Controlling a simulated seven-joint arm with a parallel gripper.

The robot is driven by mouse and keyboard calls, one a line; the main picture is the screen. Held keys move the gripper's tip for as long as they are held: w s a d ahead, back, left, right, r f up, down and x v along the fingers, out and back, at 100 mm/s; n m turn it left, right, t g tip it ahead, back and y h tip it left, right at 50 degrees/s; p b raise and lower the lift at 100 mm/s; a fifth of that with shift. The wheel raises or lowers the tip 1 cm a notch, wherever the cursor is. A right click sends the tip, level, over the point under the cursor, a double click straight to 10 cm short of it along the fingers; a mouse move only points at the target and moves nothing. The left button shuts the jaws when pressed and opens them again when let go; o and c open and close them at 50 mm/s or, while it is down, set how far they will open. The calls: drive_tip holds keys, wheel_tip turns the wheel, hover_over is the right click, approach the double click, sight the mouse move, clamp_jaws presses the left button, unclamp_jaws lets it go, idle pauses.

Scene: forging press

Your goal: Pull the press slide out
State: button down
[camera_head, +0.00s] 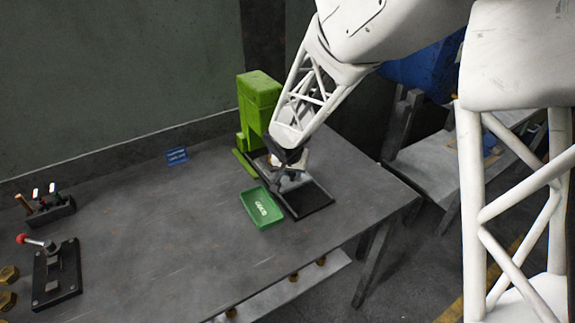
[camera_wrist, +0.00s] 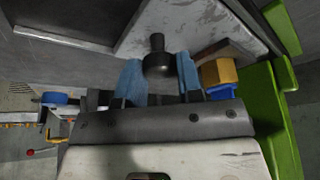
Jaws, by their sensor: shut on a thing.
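The green press (camera_head: 259,95) stands at the back right of the table, and its green frame shows along the right in the wrist view (camera_wrist: 278,110). The press slide, a light grey metal plate (camera_wrist: 200,22), fills the top of the wrist view and has a black knob (camera_wrist: 157,60) on it. My gripper (camera_wrist: 159,78) has its two blue fingers on either side of this knob and is shut on it. In the head view my gripper (camera_head: 289,168) is low over the slide in front of the press and hides much of it. A brass hex piece (camera_wrist: 217,72) is beside the right finger.
A green labelled tray (camera_head: 261,207) lies just left of the dark rail base (camera_head: 309,203). A blue sign (camera_head: 177,156) stands by the wall. A red-knobbed lever fixture (camera_head: 55,275) and a tool rack (camera_head: 47,208) are far left. The table's middle is clear.

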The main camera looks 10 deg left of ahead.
drive_tip(key=shift+s+d, duration=2.95)
drive_tip(key=shift+d, duration=0.05)
drive_tip(key=c, duration=0.8)
unclamp_jaws()
drive_tip(key=shift+r, duration=0.1)
drive_tip(key=v, duration=0.7)
drive_tip(key=shift+s+r, duration=0.2)
drive_tip(key=shift+r, duration=0.1)
